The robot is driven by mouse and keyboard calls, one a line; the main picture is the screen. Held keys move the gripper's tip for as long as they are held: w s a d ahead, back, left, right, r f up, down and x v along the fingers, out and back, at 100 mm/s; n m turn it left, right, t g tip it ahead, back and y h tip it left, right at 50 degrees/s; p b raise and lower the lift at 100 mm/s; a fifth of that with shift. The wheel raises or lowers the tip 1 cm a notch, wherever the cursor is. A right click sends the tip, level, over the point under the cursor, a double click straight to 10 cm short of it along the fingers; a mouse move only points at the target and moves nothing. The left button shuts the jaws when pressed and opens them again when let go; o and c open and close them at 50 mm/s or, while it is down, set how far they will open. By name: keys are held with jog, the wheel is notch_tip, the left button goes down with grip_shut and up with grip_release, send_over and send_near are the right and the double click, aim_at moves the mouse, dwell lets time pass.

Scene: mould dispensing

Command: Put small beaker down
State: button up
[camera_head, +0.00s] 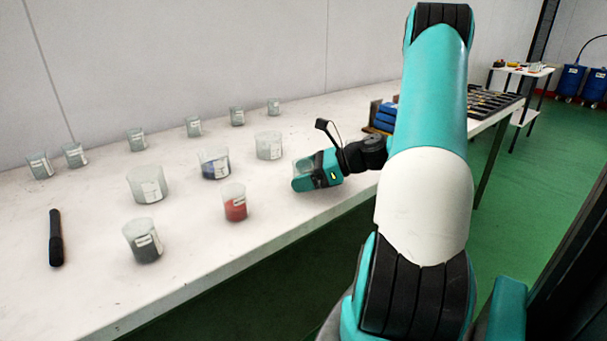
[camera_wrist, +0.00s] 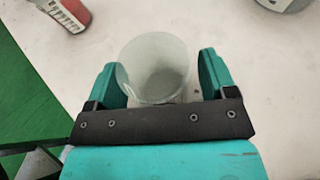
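A small, clear, empty-looking beaker (camera_wrist: 153,70) is between the two fingers of my gripper (camera_wrist: 163,82) in the wrist view. A narrow gap shows between the beaker and the right finger, while its rim overlaps the left finger in the picture. The fingers are apart and do not appear clamped on it. In the head view my gripper (camera_head: 305,175) is low over the table's front part, and the beaker is largely hidden by the fingers. Whether its base touches the table is hard to tell.
On the white table (camera_head: 90,290), a beaker with red contents (camera_head: 235,204) stands left of my gripper. A blue-filled beaker (camera_head: 214,163), a clear beaker (camera_head: 269,146) and a dark-filled beaker (camera_head: 143,241) stand nearby. Several small beakers line the back. A black stick (camera_head: 56,238) lies left.

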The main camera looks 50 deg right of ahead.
jog(key=shift+r, duration=0.2)
jog(key=p+v, duration=0.2)
jog(key=v, duration=1)
jog(key=w+a+n+g, duration=0.1)
jog(key=w+a, duration=0.1)
jog(key=w+a+r+n+g+y, duration=0.1)
jog(key=w+a+n, duration=0.1)
jog(key=a, duration=0.1)
jog(key=shift+w+r+n, duration=0.1)
jog(key=shift+r+n, duration=0.05)
jog(key=shift+n, duration=0.15)
jog(key=w+a+r+n+g, duration=0.2)
jog(key=a+n+g, duration=0.2)
jog(key=a+n, duration=0.7)
jog(key=w+a+r+n+g, duration=0.2)
jog(key=a+n+g, duration=0.35)
jog(key=a, duration=0.95)
jog(key=s+a+r+n+h, duration=0.2)
jog(key=s+a+n+h, duration=0.1)
jog(key=s+a+n, duration=1)
jog(key=s+n, duration=0.1)
jog(key=n, duration=0.2)
jog(key=shift+n+h, duration=0.35)
jog(key=shift+h, duration=0.05)
